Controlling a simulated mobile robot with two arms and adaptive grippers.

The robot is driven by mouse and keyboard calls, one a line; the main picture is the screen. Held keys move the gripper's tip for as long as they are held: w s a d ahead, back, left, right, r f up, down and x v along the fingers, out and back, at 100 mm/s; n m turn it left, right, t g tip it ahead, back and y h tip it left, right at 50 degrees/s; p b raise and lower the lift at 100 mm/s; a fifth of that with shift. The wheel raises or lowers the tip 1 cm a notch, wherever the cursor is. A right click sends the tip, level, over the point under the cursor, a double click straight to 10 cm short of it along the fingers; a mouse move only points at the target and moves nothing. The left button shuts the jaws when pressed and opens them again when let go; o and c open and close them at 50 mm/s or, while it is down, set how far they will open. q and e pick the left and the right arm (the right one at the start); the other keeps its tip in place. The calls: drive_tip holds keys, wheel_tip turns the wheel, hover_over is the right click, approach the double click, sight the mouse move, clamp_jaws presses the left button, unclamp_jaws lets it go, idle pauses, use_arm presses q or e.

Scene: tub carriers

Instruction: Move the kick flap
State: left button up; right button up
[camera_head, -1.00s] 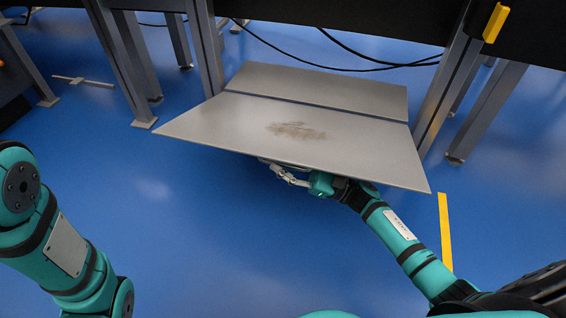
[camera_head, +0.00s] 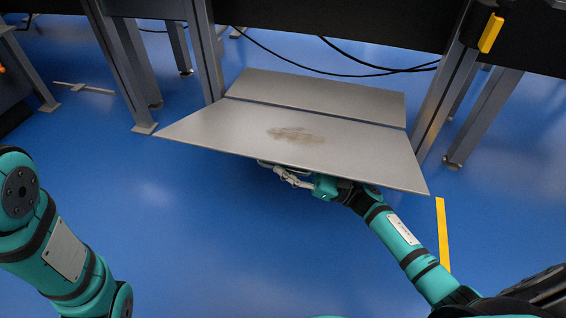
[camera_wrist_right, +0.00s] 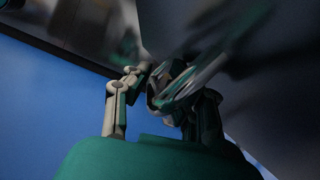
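The kick flap is a grey metal panel (camera_head: 215,132) with a brown scuff near its middle, spanning the gap between two frame legs in the head view. It lies tilted out toward me, with a seam between it and a narrower rear panel (camera_head: 320,94). My right gripper (camera_head: 288,178) is at the underside of the flap's front edge. In the right wrist view its two fingers (camera_wrist_right: 160,95) stand on either side of a metallic, bar-like part (camera_wrist_right: 180,82) close under the dark panel. Whether they clamp it is unclear. My left arm shows, but its gripper is out of view.
Grey frame legs (camera_head: 205,50) (camera_head: 450,85) stand at both sides of the flap. Black cables (camera_head: 370,70) hang behind it. A yellow floor strip (camera_head: 443,235) lies right of my right arm. The blue floor (camera_head: 200,230) in front is clear.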

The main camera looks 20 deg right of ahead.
drive_tip(key=v, duration=1.1)
